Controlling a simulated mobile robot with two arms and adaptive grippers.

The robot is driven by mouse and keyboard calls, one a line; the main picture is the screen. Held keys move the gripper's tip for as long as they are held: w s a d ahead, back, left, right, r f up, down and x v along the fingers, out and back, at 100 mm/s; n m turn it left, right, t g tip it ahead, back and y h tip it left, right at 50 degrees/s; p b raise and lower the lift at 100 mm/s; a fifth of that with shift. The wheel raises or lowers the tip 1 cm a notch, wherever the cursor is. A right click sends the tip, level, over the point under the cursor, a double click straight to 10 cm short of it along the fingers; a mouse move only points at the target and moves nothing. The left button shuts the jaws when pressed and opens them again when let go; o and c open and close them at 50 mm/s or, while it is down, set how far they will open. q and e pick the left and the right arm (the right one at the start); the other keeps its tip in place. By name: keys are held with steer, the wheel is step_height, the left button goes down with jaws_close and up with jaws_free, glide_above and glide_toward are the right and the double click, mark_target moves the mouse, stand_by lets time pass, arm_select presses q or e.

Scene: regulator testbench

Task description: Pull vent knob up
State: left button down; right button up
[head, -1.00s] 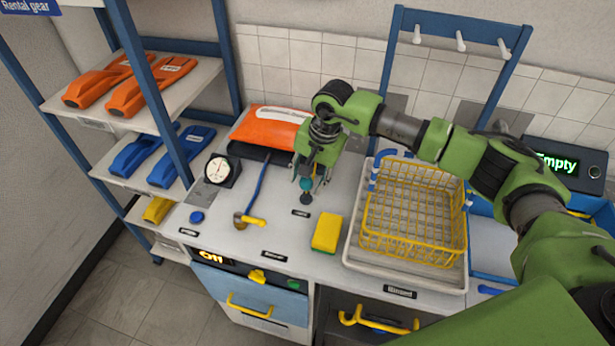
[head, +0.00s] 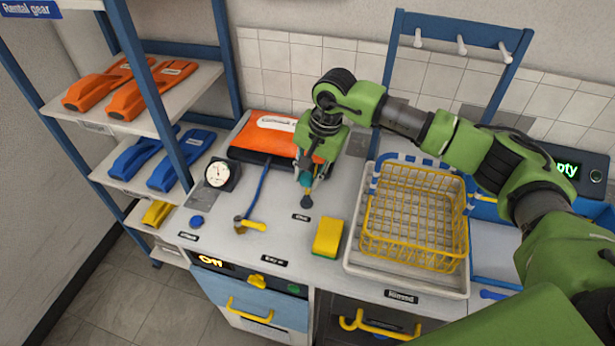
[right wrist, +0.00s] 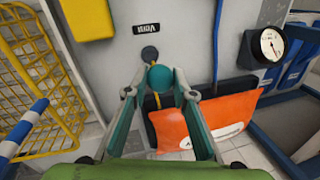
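The vent knob is a small teal ball (right wrist: 159,77) on a stem above a dark round base (right wrist: 150,53), by an upside-down label reading "Vent" in the right wrist view. In the head view its dark base (head: 306,201) shows on the bench top, while my gripper mostly covers the ball. My right gripper (right wrist: 160,94) is open, pointing down at the knob. My left gripper is in neither view.
A yellow sponge (head: 327,238) and a yellow wire basket (head: 413,262) lie right of the knob. An orange bag (head: 268,135) lies behind it. The bench front holds drawers with yellow handles.

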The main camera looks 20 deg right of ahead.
steer(key=o, duration=0.4)
steer(key=shift+w+r, duration=0.1)
steer(key=shift+r, duration=0.15)
steer(key=shift+r, duration=0.25)
steer(key=v, duration=1.1)
steer(key=shift+s+d+r, duration=0.1)
steer(key=shift+s+r, duration=0.15)
steer(key=shift+s, duration=0.05)
